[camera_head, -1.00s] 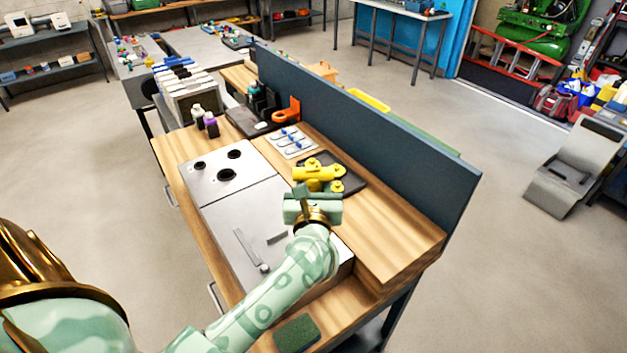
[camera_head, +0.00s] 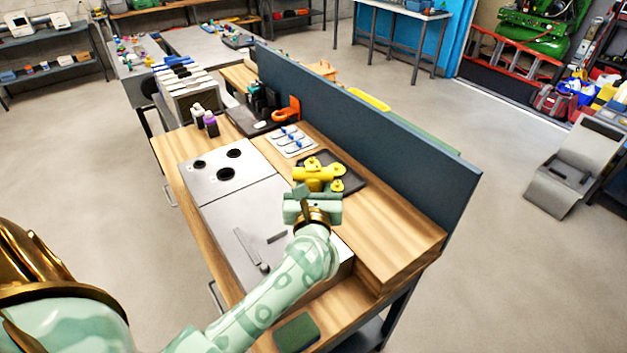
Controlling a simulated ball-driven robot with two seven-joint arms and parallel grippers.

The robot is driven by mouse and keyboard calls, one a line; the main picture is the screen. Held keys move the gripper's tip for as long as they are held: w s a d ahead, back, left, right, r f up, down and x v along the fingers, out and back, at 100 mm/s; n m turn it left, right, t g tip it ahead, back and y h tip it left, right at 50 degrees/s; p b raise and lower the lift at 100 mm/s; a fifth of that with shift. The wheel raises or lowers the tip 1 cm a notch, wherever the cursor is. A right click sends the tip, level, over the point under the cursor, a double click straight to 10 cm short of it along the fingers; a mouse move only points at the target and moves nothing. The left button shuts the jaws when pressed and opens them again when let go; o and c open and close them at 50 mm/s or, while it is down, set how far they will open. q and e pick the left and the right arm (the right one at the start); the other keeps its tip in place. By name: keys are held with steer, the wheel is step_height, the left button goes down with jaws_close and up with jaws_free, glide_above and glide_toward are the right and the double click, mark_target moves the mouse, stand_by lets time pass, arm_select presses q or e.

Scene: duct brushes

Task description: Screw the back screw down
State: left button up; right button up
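The metal-topped unit (camera_head: 222,215) is set in the wooden bench. Its far panel has several dark round holes (camera_head: 226,174). Its near panel has a long narrow bar-like piece (camera_head: 250,248) and a short dark slot or bar (camera_head: 277,237). I cannot pick out the back screw; it is too small or hidden behind my arm. My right gripper is not in view.
A dark tray (camera_head: 352,184) lies under the yellow fittings. A white card with blue-topped items (camera_head: 291,141) is behind it. A tall blue-grey panel (camera_head: 370,140) borders the bench's right side. Small bottles (camera_head: 211,123) stand farther back. A green pad (camera_head: 296,334) lies at the near edge.

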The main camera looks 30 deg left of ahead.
arm_select(q)
steer(key=shift+f, duration=0.3)
steer(key=shift+f+b, duration=0.25)
steer(key=shift+b, duration=0.05)
stand_by(1.1)
step_height(320, 180, up, 7)
steer(key=p, duration=0.6)
steer(key=shift+r+p, duration=0.1)
steer(key=shift+p, duration=0.2)
